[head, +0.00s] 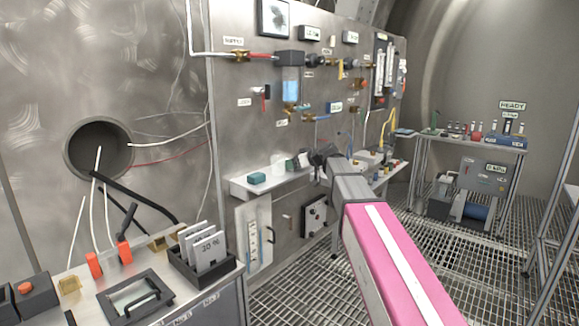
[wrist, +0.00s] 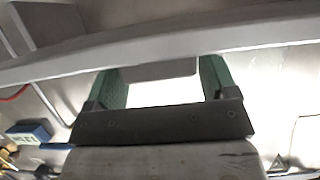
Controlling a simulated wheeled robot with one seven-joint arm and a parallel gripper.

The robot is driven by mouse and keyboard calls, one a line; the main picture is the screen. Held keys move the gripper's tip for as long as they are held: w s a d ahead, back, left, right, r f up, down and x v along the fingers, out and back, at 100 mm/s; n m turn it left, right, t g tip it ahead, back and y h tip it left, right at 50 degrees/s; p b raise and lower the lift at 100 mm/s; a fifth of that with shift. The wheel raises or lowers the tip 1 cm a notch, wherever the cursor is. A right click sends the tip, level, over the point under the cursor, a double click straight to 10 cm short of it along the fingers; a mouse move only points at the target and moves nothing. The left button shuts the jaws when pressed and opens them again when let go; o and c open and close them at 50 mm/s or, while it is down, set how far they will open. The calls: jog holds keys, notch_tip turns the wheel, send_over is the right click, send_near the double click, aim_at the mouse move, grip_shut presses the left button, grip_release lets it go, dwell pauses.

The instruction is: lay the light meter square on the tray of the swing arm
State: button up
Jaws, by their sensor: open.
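My gripper (head: 326,157) is at the far end of my pink arm, close to the wall panel and the white shelf. In the wrist view its two green fingers (wrist: 160,78) stand wide apart. A pale grey block (wrist: 158,71) shows between them, in front of a bright white patch; I cannot tell whether it is the light meter or whether the fingers touch it. A long pale bar (wrist: 160,45) crosses the view at the fingertips and hides their ends. I cannot make out the swing arm's tray for certain in either view.
The white wall shelf (head: 240,187) carries a teal block (head: 257,178) and small white things beside my gripper. A bench at lower left holds a black card rack (head: 202,272) and a handled black frame (head: 136,297). A steel rack (head: 420,160) stands at back right. Grating floor is open.

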jog(key=shift+w+a+f, duration=0.3)
jog(key=shift+w+a, duration=0.05)
jog(key=shift+a, duration=0.15)
jog(key=shift+c, duration=0.4)
jog(key=c, duration=0.7)
jog(key=shift+r, duration=0.1)
jog(key=shift+c, duration=0.2)
